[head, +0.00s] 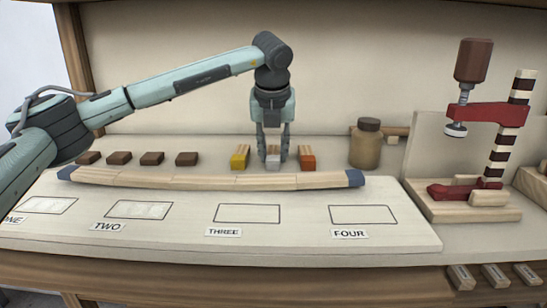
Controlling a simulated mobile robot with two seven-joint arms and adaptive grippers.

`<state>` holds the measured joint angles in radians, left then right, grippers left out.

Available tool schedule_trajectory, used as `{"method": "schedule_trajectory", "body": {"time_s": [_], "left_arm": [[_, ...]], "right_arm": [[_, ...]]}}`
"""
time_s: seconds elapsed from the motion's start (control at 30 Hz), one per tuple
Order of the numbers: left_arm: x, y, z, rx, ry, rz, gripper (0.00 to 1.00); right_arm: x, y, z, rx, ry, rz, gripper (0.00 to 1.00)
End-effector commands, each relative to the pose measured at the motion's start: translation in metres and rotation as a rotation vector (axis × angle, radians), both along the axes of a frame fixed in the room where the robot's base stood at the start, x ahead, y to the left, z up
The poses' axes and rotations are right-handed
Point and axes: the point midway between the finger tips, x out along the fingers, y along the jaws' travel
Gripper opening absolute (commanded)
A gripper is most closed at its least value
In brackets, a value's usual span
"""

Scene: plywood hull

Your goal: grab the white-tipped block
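The white-tipped block (273,162) stands on the board between a yellow-tipped block (240,158) and a red-orange-tipped block (307,161). My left gripper (273,153) points straight down over it. Its two fingers are spread, one to each side of the white-tipped block, with a small gap seeming to show; contact cannot be made out. The fingers hide part of the block's upper end. My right gripper is not in view.
A curved wooden strip with blue ends (215,180) lies in front of the blocks. Several brown blocks (152,158) stand to the left. A brown jar (365,148) and a red clamp (487,112) stand to the right. Marked rectangles at the front include THREE (247,213) and FOUR (363,214).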

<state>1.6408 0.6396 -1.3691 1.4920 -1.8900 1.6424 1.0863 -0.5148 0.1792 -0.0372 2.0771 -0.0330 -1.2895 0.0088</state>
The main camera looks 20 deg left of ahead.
Motion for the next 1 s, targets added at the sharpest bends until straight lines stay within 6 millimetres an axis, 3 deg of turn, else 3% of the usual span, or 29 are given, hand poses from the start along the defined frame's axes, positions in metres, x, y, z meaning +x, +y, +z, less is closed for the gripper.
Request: {"method": "schedule_trajectory", "body": {"time_s": [0.03,0.17,0.67,1.0], "left_arm": [[0.0,0.0,-0.001,0.0,0.001,-0.001,0.15],[0.0,0.0,-0.001,0.0,0.002,-0.001,0.0],[-0.003,-0.002,0.009,-0.001,-0.001,-0.003,0.0],[-0.003,-0.002,0.068,-0.001,-0.002,0.001,0.0]], "right_arm": [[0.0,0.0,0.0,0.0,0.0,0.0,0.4],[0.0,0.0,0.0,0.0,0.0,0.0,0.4],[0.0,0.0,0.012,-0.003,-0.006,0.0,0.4],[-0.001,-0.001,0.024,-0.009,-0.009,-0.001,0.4]]}}
